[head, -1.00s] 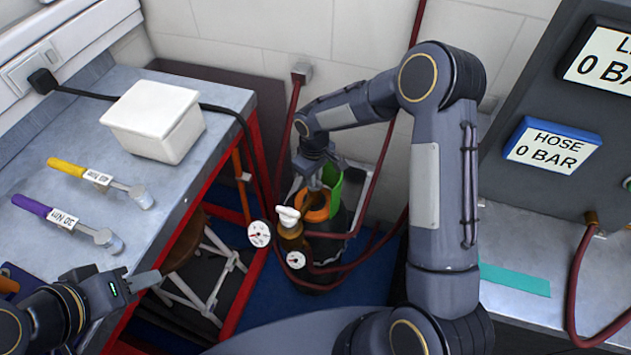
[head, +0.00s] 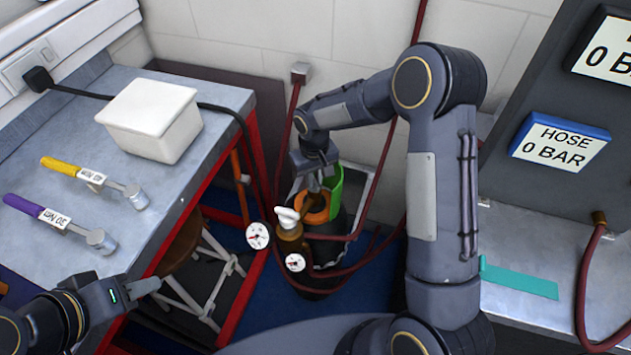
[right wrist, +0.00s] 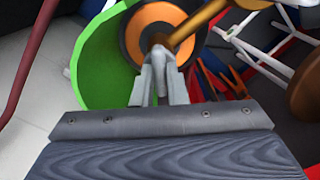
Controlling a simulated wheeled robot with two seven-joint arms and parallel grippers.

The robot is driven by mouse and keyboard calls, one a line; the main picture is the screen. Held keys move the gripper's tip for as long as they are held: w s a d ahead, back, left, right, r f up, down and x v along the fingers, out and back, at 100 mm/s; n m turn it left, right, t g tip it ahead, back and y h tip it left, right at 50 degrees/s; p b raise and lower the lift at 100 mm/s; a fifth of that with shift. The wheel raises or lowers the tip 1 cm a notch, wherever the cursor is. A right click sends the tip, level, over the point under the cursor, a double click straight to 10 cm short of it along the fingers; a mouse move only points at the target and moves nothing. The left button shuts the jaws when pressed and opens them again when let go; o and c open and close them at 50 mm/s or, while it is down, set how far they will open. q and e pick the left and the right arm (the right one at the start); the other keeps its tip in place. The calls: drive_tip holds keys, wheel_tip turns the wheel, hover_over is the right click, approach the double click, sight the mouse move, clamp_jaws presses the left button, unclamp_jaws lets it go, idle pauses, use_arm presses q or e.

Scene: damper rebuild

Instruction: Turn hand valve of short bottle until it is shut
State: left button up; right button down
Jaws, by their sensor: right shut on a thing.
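The short bottle (head: 322,274) is a dark cylinder standing on the floor, with an orange ring (head: 316,211) at its top and a green curved guard (head: 335,187) behind. My right gripper (head: 314,184) points down over the orange ring. In the right wrist view its fingers (right wrist: 158,78) are shut on a small grey piece, apparently the hand valve (right wrist: 158,55), by a brass hub at the middle of the orange ring. The fingers hide most of the valve. My left gripper (head: 140,290) is beside the workbench, well away from the bottle; its finger gap is unclear.
A brass fitting with a white knob (head: 287,217) and two gauges (head: 258,235) sits left of the bottle, with red hoses around it. A stool (head: 180,250) stands under the workbench (head: 60,155). A panel reading 0 BAR (head: 560,143) is at right.

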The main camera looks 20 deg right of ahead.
drive_tip(key=shift+f+m+b, duration=0.15)
drive_tip(key=shift+m+b, duration=0.3)
drive_tip(key=shift+m, duration=1.85)
drive_tip(key=shift+m+b, duration=0.45)
drive_tip(key=shift+m, duration=0.25)
drive_tip(key=m, duration=0.2)
drive_tip(key=shift+d+m, duration=0.1)
drive_tip(key=shift+m, duration=0.2)
drive_tip(key=c, duration=1.3)
unclamp_jaws()
